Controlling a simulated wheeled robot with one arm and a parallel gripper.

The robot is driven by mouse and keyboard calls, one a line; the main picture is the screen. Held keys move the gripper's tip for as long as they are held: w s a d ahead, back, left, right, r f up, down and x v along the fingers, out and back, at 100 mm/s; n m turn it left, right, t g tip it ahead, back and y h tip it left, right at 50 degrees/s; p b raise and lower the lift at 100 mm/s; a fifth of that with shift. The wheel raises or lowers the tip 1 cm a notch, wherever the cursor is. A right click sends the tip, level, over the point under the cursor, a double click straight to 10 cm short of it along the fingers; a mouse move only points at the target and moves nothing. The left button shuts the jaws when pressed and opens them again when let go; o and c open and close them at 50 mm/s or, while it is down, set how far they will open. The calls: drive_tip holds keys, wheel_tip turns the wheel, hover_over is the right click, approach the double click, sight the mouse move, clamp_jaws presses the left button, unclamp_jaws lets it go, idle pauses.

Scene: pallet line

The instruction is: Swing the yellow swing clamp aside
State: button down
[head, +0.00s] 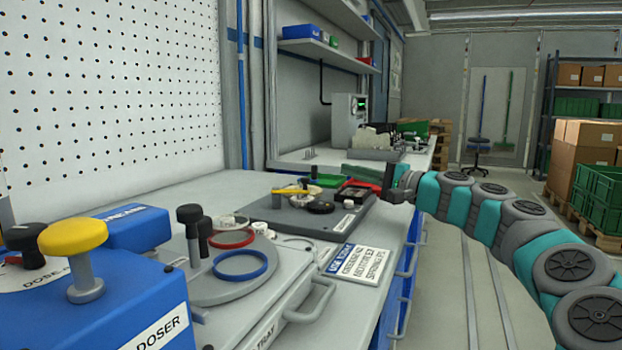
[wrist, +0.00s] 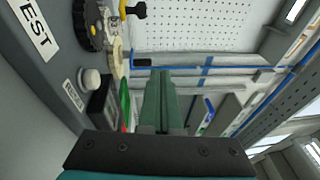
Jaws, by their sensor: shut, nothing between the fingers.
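The yellow swing clamp (head: 290,191) is a small yellow bar on top of the grey test fixture (head: 290,217) in the middle of the head view. A bit of yellow, likely the clamp, shows at the top of the wrist view (wrist: 122,9), beside a black knob. My gripper (head: 346,170) has green fingers pressed together with nothing between them. It is above the right rear part of the fixture, apart from the clamp and to its right. The fingers also show in the wrist view (wrist: 160,75).
On the fixture are a black dial (wrist: 88,25), a white button (wrist: 90,79) and a dark display box (head: 351,194). A red part (head: 367,184) and a green part (head: 318,179) lie behind. The blue doser (head: 140,310) and a tray with rings stand nearer. The aisle right is open.

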drive_tip(key=n, duration=0.1)
drive_tip(key=d+f+n+g, duration=0.1)
drive_tip(key=n, duration=0.1)
drive_tip(key=shift+s+d+f, duration=0.1)
drive_tip(key=shift+s+d, duration=0.05)
drive_tip(key=shift+s, duration=0.2)
drive_tip(key=shift+s+f+n+g, duration=0.1)
drive_tip(key=shift+s+n+g, duration=0.1)
drive_tip(key=shift+n+g, duration=0.3)
drive_tip(key=p+x, duration=0.1)
drive_tip(key=x, duration=0.9)
drive_tip(key=shift+s+d+y, duration=0.1)
drive_tip(key=shift+s+y, duration=0.2)
drive_tip(key=shift+s, duration=0.2)
drive_tip(key=shift+s+a+f, duration=0.1)
drive_tip(key=shift+s+a, duration=0.05)
drive_tip(key=shift+s, duration=0.6)
drive_tip(key=shift+s+a+f, duration=0.1)
drive_tip(key=shift+s+a, duration=0.05)
drive_tip(key=shift+s, duration=0.55)
drive_tip(key=shift+s, duration=0.2)
drive_tip(key=shift+s+m+t+h+b, duration=0.55)
drive_tip(key=shift+m+t+h+b, duration=0.35)
drive_tip(key=shift+t, duration=0.4)
